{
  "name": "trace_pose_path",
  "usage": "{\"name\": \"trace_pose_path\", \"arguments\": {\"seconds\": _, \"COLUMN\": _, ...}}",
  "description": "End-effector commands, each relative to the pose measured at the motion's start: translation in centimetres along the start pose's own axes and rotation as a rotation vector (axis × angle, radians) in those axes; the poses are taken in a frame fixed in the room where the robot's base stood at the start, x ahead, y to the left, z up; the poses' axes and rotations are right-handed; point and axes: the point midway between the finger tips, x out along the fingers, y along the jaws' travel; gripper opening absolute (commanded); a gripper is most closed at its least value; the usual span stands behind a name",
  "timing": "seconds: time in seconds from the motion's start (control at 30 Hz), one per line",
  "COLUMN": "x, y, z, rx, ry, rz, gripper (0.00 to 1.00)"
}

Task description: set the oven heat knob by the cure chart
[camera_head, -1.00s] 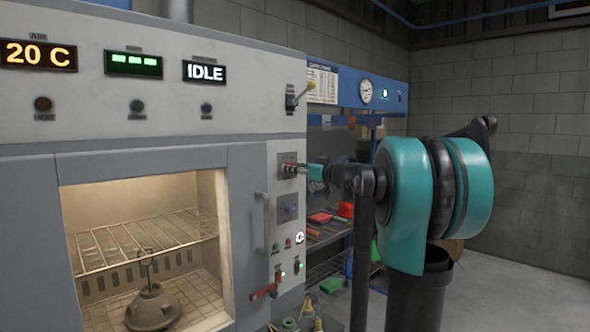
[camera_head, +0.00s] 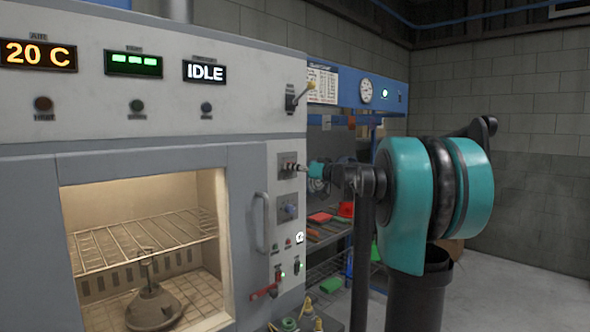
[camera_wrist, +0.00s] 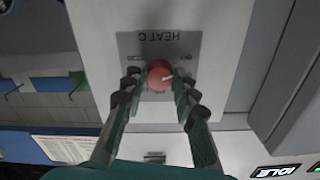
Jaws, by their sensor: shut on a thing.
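The heat knob (camera_wrist: 160,76) is round and red with a white pointer line, on a grey plate marked "HEAT C" (camera_wrist: 160,37) that appears upside down in the wrist view. The pointer line lies toward the right of that picture. My gripper (camera_wrist: 158,79) has a fingertip on each side of the knob and is shut on it.
The oven displays read "20 C" (camera_head: 38,54) and "IDLE" (camera_head: 205,72). A fixture (camera_head: 152,305) stands inside the lit oven. A workbench shelf is behind.

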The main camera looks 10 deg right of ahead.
Motion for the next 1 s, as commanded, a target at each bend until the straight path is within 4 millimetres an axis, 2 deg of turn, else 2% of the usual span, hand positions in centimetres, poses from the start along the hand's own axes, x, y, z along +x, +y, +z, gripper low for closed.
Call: {"name": "trace_pose_path", "arguments": {"seconds": 1.0, "x": -0.01, "y": -0.13, "z": -0.08, "rx": 0.961, "ry": 0.000, "rz": 0.000, "gripper": 0.00}}
